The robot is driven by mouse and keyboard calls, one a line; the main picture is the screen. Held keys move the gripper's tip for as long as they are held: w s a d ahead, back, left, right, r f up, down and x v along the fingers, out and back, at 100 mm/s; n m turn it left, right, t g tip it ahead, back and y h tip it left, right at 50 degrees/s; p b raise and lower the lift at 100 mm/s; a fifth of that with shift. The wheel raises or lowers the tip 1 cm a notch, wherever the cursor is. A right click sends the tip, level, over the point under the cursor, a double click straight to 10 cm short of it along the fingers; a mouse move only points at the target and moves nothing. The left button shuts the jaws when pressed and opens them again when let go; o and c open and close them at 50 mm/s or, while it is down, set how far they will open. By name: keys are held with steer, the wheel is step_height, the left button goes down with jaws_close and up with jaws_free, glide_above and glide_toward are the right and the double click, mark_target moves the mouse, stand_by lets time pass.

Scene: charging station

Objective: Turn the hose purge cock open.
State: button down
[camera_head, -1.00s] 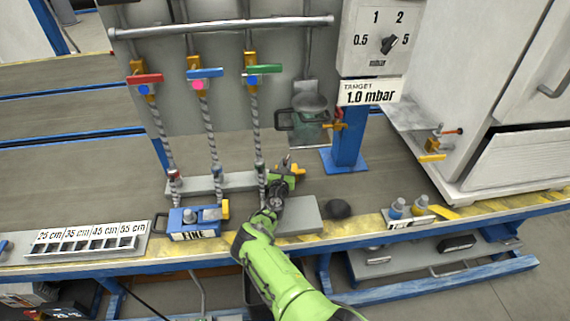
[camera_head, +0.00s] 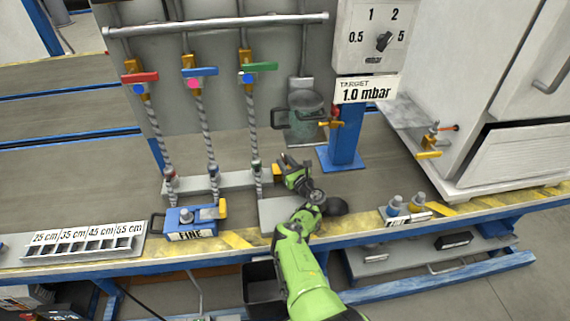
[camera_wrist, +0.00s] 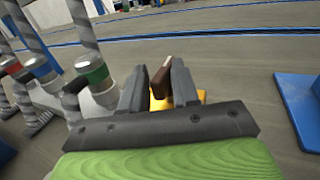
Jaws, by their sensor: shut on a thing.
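The hose purge cock, a small yellow fitting (camera_head: 279,170), sits at the right end of the grey hose manifold, beside the green-collared hose end. In the wrist view its yellow part (camera_wrist: 157,102) shows low between my fingers, with a brown lever piece (camera_wrist: 160,77) above it. My gripper (camera_head: 287,160) is at the cock, coming from the front right. In the wrist view my gripper (camera_wrist: 160,75) has its two dark fingers close around the brown piece, shut on it. The fingers hide part of the cock, so its exact angle is unclear.
Three hoses hang from red, blue and green valve handles (camera_head: 262,67). The green-collared hose end (camera_wrist: 92,70) stands just left of my fingers. A blue post (camera_head: 344,140) stands to the right.

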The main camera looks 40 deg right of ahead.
steer(key=c, duration=1.9)
jaws_free()
steer(key=shift+d, duration=0.2)
steer(key=o, duration=1)
steer(key=s+p, duration=0.4)
steer(key=s, duration=0.3)
steer(key=s+p, duration=0.4)
steer(key=s, duration=0.4)
steer(key=shift+a+r, duration=0.2)
steer(key=shift+s+a+f, duration=0.15)
steer(key=shift+s+f, duration=0.05)
steer(key=shift+s, duration=0.15)
steer(key=shift+f, duration=0.1)
